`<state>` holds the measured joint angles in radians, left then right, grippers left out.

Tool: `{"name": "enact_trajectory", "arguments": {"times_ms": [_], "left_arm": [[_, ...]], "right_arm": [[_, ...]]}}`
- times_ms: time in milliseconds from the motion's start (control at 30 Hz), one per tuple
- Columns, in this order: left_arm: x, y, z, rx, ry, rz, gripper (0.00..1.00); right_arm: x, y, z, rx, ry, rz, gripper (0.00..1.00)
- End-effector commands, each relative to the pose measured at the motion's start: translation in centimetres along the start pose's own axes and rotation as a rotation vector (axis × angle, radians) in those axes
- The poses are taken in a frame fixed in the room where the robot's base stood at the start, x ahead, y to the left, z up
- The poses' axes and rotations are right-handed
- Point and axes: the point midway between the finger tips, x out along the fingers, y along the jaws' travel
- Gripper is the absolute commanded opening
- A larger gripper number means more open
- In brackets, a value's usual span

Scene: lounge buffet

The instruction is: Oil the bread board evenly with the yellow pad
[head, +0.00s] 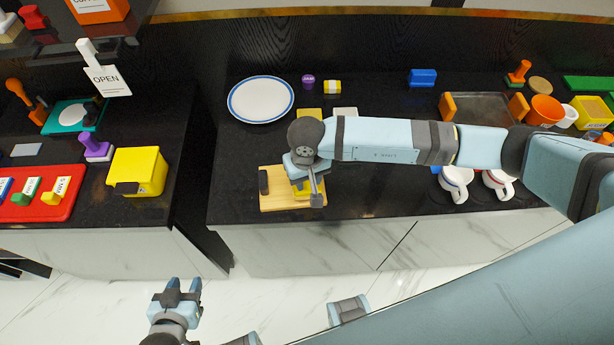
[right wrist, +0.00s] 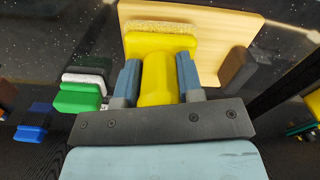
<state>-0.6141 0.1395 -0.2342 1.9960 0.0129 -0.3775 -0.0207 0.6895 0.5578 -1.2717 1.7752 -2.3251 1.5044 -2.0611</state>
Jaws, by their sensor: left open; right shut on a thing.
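The bread board (head: 272,203) is pale wood and lies near the front edge of the middle counter. It also shows in the right wrist view (right wrist: 215,18), with a dark block (right wrist: 238,66) at one end. My right gripper (right wrist: 158,78) is shut on the handle of the yellow pad (right wrist: 160,44), which has a pale rough face strip. The pad is over the board; whether it touches the wood I cannot tell. In the head view my right arm partly hides the pad and board. My left gripper (head: 184,288) is open and empty, low in front of the counters, above the floor.
A white plate (head: 261,99) with a blue rim lies behind the board. White mugs (head: 456,180) stand to the right. A yellow box (head: 138,171) and red tray (head: 62,209) are on the left counter.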

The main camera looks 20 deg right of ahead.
Motion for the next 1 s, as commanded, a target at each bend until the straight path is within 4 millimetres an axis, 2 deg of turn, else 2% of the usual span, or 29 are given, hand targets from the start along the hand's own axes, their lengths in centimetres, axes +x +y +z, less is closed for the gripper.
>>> {"name": "enact_trajectory", "arguments": {"times_ms": [1000], "left_arm": [[0.8,0.0,1.3,0.0,-0.004,0.001,0.43]], "right_arm": [[1.2,0.0,-0.1,0.0,0.0,0.0,0.0]]}}
